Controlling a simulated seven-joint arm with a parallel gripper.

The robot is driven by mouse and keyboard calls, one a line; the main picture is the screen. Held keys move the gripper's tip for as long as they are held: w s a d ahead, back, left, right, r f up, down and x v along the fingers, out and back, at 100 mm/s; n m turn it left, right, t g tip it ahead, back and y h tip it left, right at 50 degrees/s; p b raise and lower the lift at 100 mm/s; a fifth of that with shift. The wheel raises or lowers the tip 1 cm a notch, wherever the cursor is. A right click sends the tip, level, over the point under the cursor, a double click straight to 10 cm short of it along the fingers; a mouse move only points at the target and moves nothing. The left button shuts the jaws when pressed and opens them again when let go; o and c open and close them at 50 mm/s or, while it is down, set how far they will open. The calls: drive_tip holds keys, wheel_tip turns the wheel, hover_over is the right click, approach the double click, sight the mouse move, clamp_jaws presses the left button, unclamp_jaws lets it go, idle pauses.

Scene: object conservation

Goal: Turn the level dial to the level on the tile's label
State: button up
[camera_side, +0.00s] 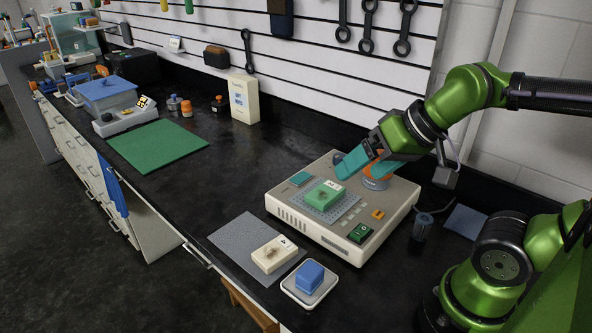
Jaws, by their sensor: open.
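A beige box-shaped device (318,240) stands on the black bench. The level dial (376,183), orange with a grey-blue ring, is at its back right corner. A green tile (324,195) with a white label lies on a perforated plate on the device; the label is too small to read. A cream tile (271,254) with a small label lies on a grey mat in front. My gripper (369,170) is open, its teal fingers at the dial, one to the left and one to the right. They partly hide the dial; I cannot tell whether they touch it.
A green switch (360,233) and an orange button (378,214) sit on the device's right side. A white dish (293,296) with a blue block (309,277) stands in front. A dark cup (422,228) is to the right. A green mat (158,146) lies further left, with clear bench between.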

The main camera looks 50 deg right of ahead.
drive_tip(key=shift+c, duration=0.3)
drive_tip(key=shift+d+f, duration=0.15)
drive_tip(key=shift+c, duration=1.3)
drive_tip(key=shift+w+d+f+m+g+h, duration=0.15)
drive_tip(key=shift+w+d+f+m+g, duration=0.1)
drive_tip(key=shift+w+d, duration=0.2)
drive_tip(key=shift+w+d+f+m+g+h, duration=0.15)
drive_tip(key=shift+w+d+f+m+g, duration=0.15)
drive_tip(key=shift+w, duration=0.25)
drive_tip(key=shift+c, duration=0.3)
drive_tip(key=n+g+h, duration=0.1)
drive_tip(key=n+g, duration=0.5)
drive_tip(key=n, duration=0.8)
hover_over(340, 155)
wheel_tip(340, 155, down, 16)
drive_tip(key=shift+a, duration=0.1)
